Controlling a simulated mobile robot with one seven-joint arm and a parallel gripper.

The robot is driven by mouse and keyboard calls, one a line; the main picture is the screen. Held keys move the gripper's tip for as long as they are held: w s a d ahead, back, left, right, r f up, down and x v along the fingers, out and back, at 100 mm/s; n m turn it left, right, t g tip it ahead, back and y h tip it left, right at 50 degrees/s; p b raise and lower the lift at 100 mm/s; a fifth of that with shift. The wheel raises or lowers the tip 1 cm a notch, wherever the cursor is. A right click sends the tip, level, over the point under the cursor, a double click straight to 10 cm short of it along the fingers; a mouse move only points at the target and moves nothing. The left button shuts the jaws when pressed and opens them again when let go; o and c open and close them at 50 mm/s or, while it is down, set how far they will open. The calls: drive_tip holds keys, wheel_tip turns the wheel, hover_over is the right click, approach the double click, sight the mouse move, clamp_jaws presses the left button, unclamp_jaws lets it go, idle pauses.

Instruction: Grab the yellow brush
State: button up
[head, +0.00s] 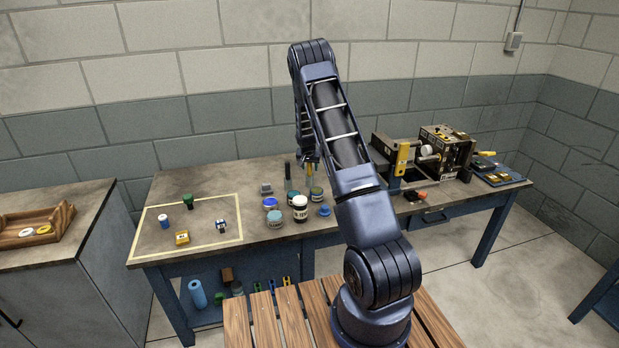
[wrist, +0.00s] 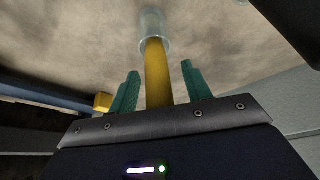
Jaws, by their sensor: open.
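The yellow brush (wrist: 157,72) shows in the wrist view as a straight yellow handle. Its far end meets a clear, glass-like cylinder (wrist: 152,30); I cannot tell whether it stands inside it. My gripper (wrist: 160,68) has two teal fingers, one on each side of the handle. They are apart, with a gap visible on both sides. In the head view a small yellow piece of the brush (head: 310,167) shows below the end of my arm, above the bench's jars. My gripper is small and partly hidden there, and the bristles are not visible.
A taped rectangle (head: 186,252) with small items lies left. A machine (head: 447,150) stands right. A wooden tray (head: 38,222) sits on the left cabinet.

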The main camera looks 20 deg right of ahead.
drive_tip(key=shift+c, duration=0.4)
clamp_jaws()
